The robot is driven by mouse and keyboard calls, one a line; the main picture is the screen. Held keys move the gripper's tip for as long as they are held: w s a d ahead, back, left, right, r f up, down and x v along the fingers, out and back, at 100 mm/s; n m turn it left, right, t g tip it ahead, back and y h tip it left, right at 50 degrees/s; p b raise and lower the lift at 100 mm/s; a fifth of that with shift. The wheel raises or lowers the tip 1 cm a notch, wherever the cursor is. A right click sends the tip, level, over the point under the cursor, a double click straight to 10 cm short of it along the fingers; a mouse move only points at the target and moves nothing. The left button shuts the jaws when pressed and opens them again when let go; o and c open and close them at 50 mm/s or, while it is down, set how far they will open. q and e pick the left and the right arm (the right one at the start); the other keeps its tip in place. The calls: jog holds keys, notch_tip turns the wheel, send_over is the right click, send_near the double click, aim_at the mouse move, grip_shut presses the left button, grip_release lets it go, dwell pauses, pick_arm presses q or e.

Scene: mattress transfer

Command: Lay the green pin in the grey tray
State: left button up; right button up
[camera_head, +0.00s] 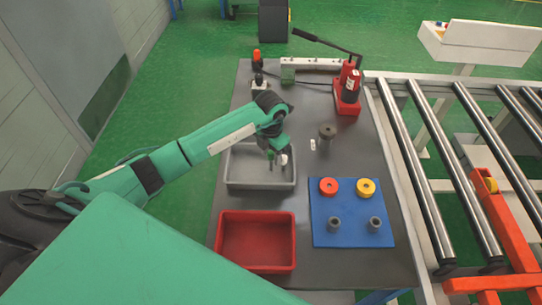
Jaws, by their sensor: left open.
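The grey tray (262,185) sits on the dark table at its left side, with its floor partly hidden by my left arm. My left gripper (277,160) hangs over the tray's right part, fingers pointing down and open. A small dark-green piece shows beside the fingers; I cannot tell whether it is the green pin or part of the gripper. No other green pin stands out clearly. My right gripper is not in view.
A red tray (257,241) stands in front of the grey one. A blue board (350,226) carries a red ring, a yellow ring and two grey cylinders. A grey knobbed part (327,132), a red press (348,90) and a roller conveyor (455,160) lie to the right and back.

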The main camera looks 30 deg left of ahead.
pick_arm(q)
notch_tip(320, 180, up, 10)
jog(key=b, duration=0.2)
jog(key=shift+f+b, duration=0.15)
jog(key=shift+b, duration=0.2)
jog(key=shift+r, duration=0.5)
jog(key=shift+f, duration=0.1)
